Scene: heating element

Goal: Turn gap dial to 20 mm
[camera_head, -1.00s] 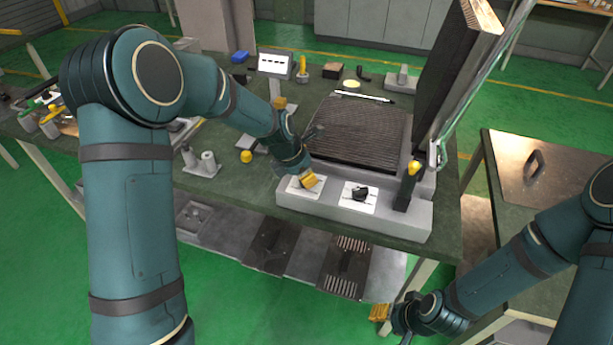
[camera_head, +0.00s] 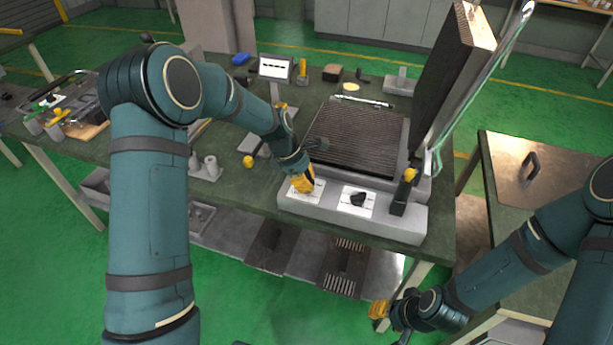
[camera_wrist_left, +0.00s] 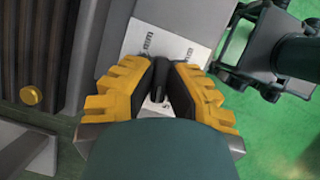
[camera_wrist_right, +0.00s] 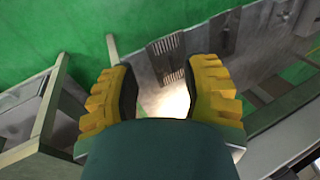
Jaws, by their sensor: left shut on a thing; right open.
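The grill-like device has a grey front base (camera_head: 400,222) with two white dial plates. My left gripper (camera_head: 301,184) is at the left plate (camera_head: 318,186) and hides its dial in the head view. In the left wrist view, this gripper (camera_wrist_left: 160,88) is shut on the black dial knob (camera_wrist_left: 160,72). The white plate (camera_wrist_left: 178,45) there shows "mm" lettering; the dial's setting cannot be read. The second black dial (camera_head: 358,199) sits on the right plate (camera_head: 370,208), untouched. My right gripper (camera_head: 379,309) is open, low and away from the device; its wrist view shows it empty (camera_wrist_right: 165,95).
The ribbed lower plate (camera_head: 350,138) lies behind the dials. The raised lid (camera_head: 450,80) stands at its right, with a yellow-topped lever (camera_head: 409,176) in front. Small items and a sign (camera_head: 275,68) lie on the green bench. Another table (camera_head: 520,165) is at right.

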